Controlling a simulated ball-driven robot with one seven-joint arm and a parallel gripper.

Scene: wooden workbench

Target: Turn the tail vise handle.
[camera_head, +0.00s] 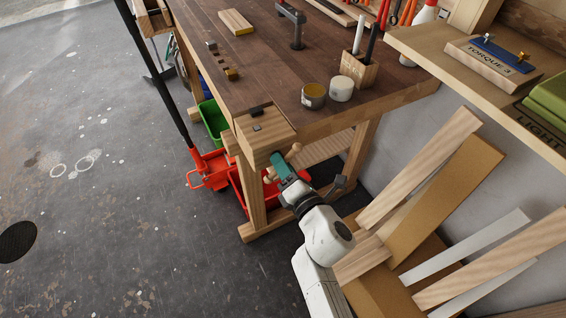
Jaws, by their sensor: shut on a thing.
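The tail vise (266,133) is a pale wooden block at the near corner of the dark workbench (330,60). Its wooden handle (296,148) shows in small part below the vise's front face, by my gripper. My gripper (279,162), green at its end, is at the handle and shut on it. The fingers are small here, and the rest of the handle is hidden or too small to make out. My white arm reaches up from the bottom of the view.
Planks (440,190) lean against the wall on the right, close to my arm. A shelf (470,75) juts out at upper right. Open floor (90,220) lies left.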

